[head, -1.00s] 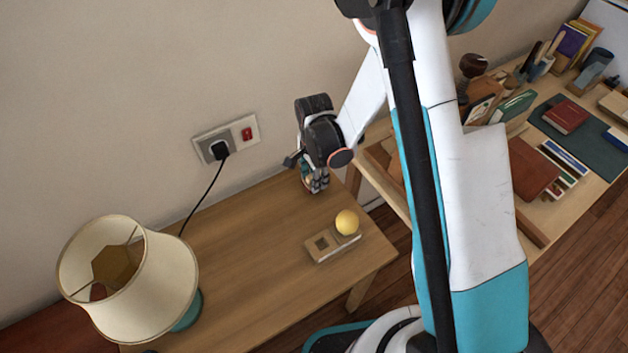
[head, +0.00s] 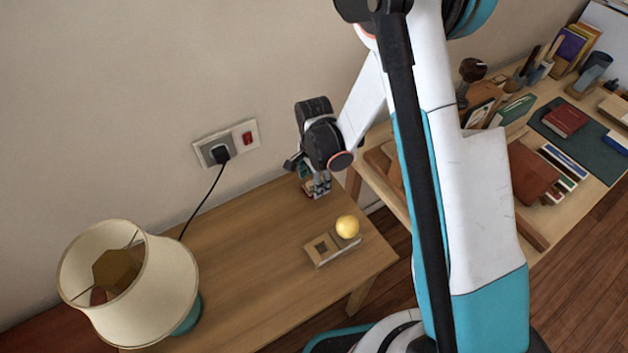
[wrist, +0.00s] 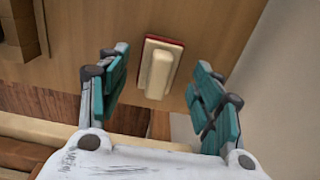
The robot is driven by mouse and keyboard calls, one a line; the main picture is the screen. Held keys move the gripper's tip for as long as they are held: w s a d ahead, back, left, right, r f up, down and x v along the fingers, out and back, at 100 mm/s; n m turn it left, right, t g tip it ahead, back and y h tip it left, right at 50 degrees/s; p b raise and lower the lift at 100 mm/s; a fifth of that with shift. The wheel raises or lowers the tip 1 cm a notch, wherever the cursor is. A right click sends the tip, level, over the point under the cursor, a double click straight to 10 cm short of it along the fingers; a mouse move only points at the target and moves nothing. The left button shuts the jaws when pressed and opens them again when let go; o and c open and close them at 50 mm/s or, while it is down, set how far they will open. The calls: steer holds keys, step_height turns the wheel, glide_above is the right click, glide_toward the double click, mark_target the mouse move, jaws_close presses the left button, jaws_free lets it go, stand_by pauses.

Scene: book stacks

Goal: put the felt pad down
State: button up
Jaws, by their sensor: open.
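The felt pad (wrist: 158,72) has a cream grip on a dark red base. In the wrist view it lies on the wooden table near its edge, between the spread fingers of my gripper (head: 317,188), with a gap on each side. My gripper is open and points down over the pad. In the head view only a small reddish part of the pad (head: 309,190) shows, as the fingers hide most of it.
A lamp (head: 135,280) stands at the left. A plug with a cord (head: 220,153) is on the wall behind. A crowded desk (head: 590,185) stands at the right.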

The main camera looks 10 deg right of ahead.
steer(key=s+d+r+n+t+p, duration=0.1)
steer(key=s+d+r+n, duration=0.1)
steer(key=r, duration=0.7)
steer(key=s+d+r+n+t+p, duration=0.1)
steer(key=s+d+r+n+p, duration=0.1)
steer(key=r, duration=0.8)
steer(key=s+d+r+n+t+p, duration=0.1)
steer(key=s+d+r+n, duration=0.15)
steer(key=r, duration=0.65)
steer(key=s+d+r+n+t, duration=0.4)
steer(key=s+r+n, duration=0.3)
steer(key=s, duration=0.5)
steer(key=shift+d, duration=0.35)
steer(key=shift+r, duration=0.1)
